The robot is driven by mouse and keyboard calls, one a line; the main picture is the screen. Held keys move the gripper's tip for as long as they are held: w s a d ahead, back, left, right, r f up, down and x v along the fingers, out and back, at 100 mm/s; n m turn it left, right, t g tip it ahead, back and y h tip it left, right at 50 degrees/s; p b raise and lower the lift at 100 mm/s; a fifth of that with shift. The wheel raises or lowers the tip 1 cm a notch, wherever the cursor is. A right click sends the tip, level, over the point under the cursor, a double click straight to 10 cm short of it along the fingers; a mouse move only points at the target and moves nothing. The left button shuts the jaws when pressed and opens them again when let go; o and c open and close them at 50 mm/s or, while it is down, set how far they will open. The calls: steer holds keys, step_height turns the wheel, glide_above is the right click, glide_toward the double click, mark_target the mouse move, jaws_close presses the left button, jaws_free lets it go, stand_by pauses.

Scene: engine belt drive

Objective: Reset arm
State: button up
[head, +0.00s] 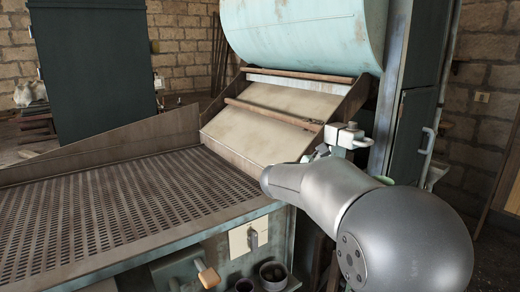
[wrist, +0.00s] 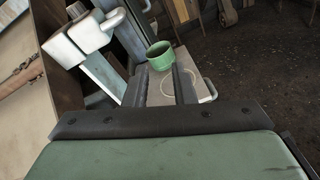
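My arm reaches in from the lower right of the head view, beside the perforated table (head: 120,205). Its far end is hidden behind its own links there. In the wrist view my gripper (wrist: 159,72) shows as two dark fingers standing apart, with nothing held between them.
A white bracket (head: 347,137) sits on the machine's side near my arm; a white fitting (wrist: 88,35) shows upper left in the wrist view. A big pale-blue drum (head: 300,35) hangs above a sloped board (head: 265,135). A wooden-handled lever (head: 207,275) juts from the table front.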

steer(key=s+d+f+m+g+y, duration=0.1)
steer(key=s+f+m+g+y, duration=0.5)
steer(key=s, duration=0.5)
steer(key=s+a+f+m+y, duration=0.4)
steer(key=s+a+f+m, duration=0.2)
steer(key=s, duration=0.6)
steer(key=s+a+f+m+g+y, duration=0.1)
steer(key=s+a+f+m+y, duration=0.3)
steer(key=s+f+m, duration=0.3)
steer(key=s+a+f, duration=0.1)
steer(key=s+f, duration=0.1)
steer(key=s, duration=0.3)
steer(key=shift+a+f+m, duration=0.15)
steer(key=shift+a+m, duration=0.25)
steer(key=shift+w, duration=0.1)
